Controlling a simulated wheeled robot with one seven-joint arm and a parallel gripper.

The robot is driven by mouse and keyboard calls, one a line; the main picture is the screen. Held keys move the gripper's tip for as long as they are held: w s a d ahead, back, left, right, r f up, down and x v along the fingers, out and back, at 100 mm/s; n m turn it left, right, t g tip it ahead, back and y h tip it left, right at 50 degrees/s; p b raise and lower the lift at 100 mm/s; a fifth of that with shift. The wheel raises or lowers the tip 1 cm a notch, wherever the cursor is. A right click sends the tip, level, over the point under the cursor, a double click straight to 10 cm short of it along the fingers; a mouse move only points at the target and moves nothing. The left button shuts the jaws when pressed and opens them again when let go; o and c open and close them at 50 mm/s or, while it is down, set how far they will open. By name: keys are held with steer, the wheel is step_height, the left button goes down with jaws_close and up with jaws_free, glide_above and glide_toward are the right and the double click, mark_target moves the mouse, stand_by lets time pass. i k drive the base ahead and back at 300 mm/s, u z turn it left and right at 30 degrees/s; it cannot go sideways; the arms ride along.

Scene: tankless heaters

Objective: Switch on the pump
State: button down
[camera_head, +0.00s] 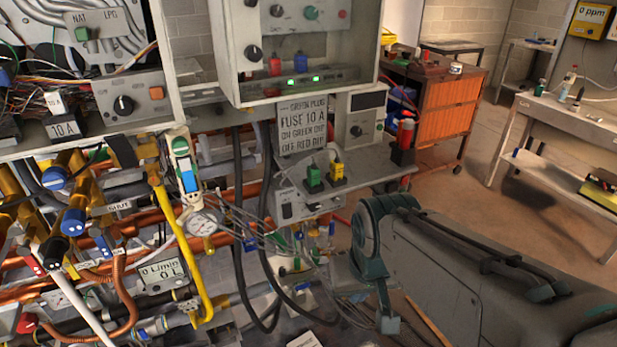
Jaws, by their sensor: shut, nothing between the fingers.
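I cannot see for certain which control belongs to the pump. A grey box (306,203) low in the middle carries a small dark rocker switch (287,211) and a green and a yellow plug (337,173) on top. A panel (290,50) above it has knobs, a red and a blue cap, and two lit green lamps. A flow display (163,275) at lower left appears to read 0 L/min. My grey arm comes in from the lower right. Its dark end, my gripper (388,324), hangs low, apart from the grey box, shut and empty.
Copper pipes, valves and a yellow hose (180,235) crowd the left. Black cables (240,230) hang in the middle. An orange cabinet (445,108) and a pale workbench (580,120) stand behind, with open floor between.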

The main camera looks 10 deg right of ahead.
mark_target(287, 207)
steer(key=z, duration=0.85)
steer(key=k, duration=0.9)
steer(key=u, duration=0.75)
steer(key=i, duration=0.5)
